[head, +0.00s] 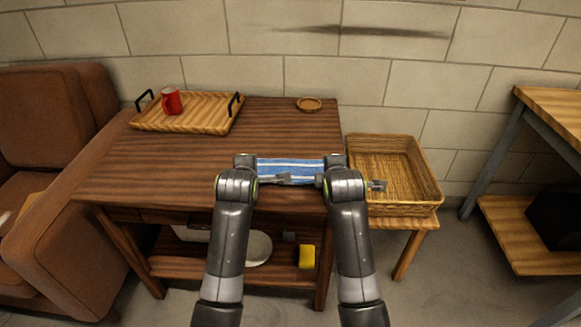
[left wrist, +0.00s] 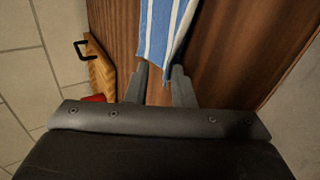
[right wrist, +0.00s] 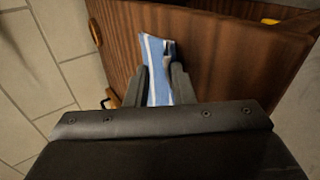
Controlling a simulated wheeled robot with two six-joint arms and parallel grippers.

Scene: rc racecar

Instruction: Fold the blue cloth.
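The blue cloth (head: 290,166) has white stripes and lies as a strip at the front right of the wooden table. My left gripper (head: 283,180) is over its front edge in the head view. In the left wrist view, the left fingers (left wrist: 160,68) are apart, with the cloth's near end (left wrist: 160,30) between and beyond their tips.
The table (head: 150,165) holds a wooden tray (head: 210,120) with a red mug (head: 172,101) at the back left and a small round coaster (head: 309,104) at the back. A wicker basket (head: 425,178) stands to the right. The tabletop's left and middle are clear.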

